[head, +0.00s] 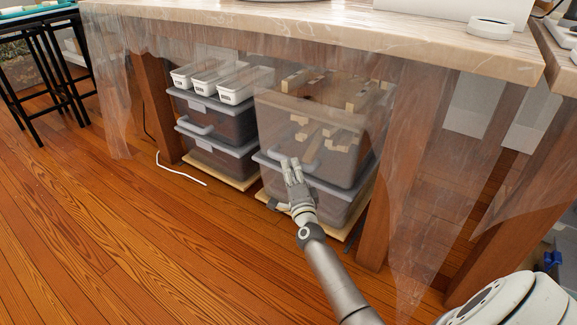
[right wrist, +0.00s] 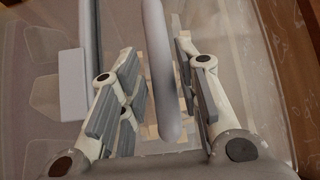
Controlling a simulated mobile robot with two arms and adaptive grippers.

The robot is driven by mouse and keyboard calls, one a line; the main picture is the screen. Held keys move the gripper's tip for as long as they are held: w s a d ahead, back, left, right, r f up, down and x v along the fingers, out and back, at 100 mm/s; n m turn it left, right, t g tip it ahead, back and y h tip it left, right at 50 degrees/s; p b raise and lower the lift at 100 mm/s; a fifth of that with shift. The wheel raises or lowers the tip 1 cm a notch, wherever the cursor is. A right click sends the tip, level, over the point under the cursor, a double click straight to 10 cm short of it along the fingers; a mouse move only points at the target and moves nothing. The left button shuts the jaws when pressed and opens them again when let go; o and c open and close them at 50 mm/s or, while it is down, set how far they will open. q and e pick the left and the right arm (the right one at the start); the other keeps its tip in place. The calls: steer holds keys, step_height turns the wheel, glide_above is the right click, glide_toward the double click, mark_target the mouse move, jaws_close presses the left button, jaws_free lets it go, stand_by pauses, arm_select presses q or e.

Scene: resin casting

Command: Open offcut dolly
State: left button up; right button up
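The offcut dolly (head: 318,178) stands under the workbench: stacked see-through grey bins on a pale wooden base, with wood offcuts (head: 322,132) showing in the upper bin. My right gripper (head: 292,166) is at the dolly's front face, by its grey handle. In the right wrist view the handle (right wrist: 162,75) runs between the two spread fingers (right wrist: 160,95), with a gap visible on both sides. The gripper is open around the handle, not closed on it. My left gripper is not in view.
A second dolly of grey bins (head: 226,133) with white trays (head: 213,82) on top stands just to the left. A clear plastic sheet (head: 415,130) hangs from the workbench (head: 330,25). A white cable (head: 181,171) lies on the floor. The wooden floor (head: 130,240) in front is clear.

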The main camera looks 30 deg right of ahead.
mark_target(289, 160)
steer(key=shift+b+x, duration=0.85)
steer(key=shift+x, duration=1.55)
steer(key=shift+c, duration=0.4)
jaws_close()
